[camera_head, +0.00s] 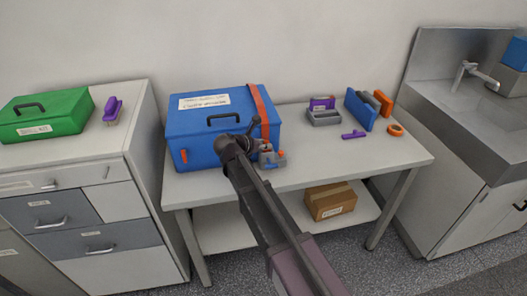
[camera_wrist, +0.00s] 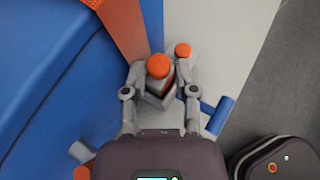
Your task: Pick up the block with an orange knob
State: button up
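A grey block with an orange knob (camera_wrist: 158,66) stands at the table's front, beside the blue case. In the wrist view it lies between the two fingers of my gripper (camera_wrist: 160,75). The fingers are close on both sides of it; I cannot tell whether they touch it. In the head view my gripper (camera_head: 264,148) is over a small grey and blue fixture (camera_head: 274,160), and the arm partly hides this spot. A second orange knob (camera_wrist: 183,50) shows just beyond the right finger.
The blue case (camera_head: 200,125) with an orange strap (camera_head: 262,105) stands close on the left. A grey and purple holder (camera_head: 323,112), a blue panel (camera_head: 361,110), a purple piece (camera_head: 354,134) and an orange ring (camera_head: 396,130) are on the right. The table front between is clear.

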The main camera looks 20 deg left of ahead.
grip_shut()
jog(key=shift+r, duration=0.2)
notch_tip(320, 180, up, 18)
jog(key=p, duration=1.8)
jog(key=shift+f, duration=0.2)
